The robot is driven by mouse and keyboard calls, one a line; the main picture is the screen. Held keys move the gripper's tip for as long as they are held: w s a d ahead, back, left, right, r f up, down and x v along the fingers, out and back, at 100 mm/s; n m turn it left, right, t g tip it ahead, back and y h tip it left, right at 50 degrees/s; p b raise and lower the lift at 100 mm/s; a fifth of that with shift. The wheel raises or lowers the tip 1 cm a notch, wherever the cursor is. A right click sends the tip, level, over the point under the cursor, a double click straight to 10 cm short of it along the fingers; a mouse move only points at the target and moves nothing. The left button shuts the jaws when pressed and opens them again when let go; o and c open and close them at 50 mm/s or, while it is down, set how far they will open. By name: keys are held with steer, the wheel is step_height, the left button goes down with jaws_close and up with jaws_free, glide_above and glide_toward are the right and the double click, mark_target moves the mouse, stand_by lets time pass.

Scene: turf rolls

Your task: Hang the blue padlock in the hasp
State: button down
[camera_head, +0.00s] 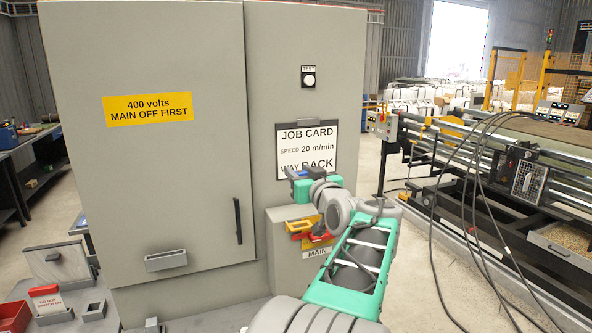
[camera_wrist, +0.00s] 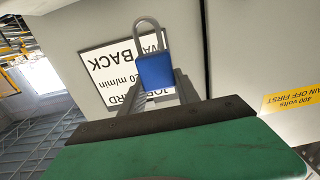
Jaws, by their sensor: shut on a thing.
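The blue padlock (camera_wrist: 155,70) is held between the fingers of my gripper (camera_wrist: 157,86) in the wrist view, its grey shackle pointing away from the gripper. In the head view, my gripper (camera_head: 304,181) is in front of the lower part of the job card, and a little of the padlock's blue (camera_head: 293,173) shows at its left end. The main switch box (camera_head: 286,246) is below the gripper, with yellow and red parts (camera_head: 301,229) on its front above the MAIN label. I take these to include the hasp; my arm partly covers them and their detail is too small to tell.
A grey cabinet (camera_head: 170,180) fills the left and middle, with a black door handle (camera_head: 238,221) and a small tray (camera_head: 166,261). The job card (camera_head: 322,138) hangs behind my gripper. A red-and-white tag (camera_head: 46,297) stands at lower left. Dark cables (camera_head: 478,190) hang at right.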

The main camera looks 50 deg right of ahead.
steer(key=shift+s+f+b, duration=0.15)
steer(key=shift+s+b, duration=0.05)
steer(key=shift+b, duration=0.45)
steer(key=shift+f+b, duration=0.3)
steer(key=shift+b, duration=0.1)
step_height(320, 180, down, 5)
steer(key=b, duration=0.5)
steer(key=shift+r+b, duration=0.1)
steer(key=shift+b, duration=1.2)
stand_by(0.5)
steer(key=shift+f+b, duration=2.65)
steer(key=shift+b, duration=0.05)
steer(key=c, duration=0.8)
jaws_free()
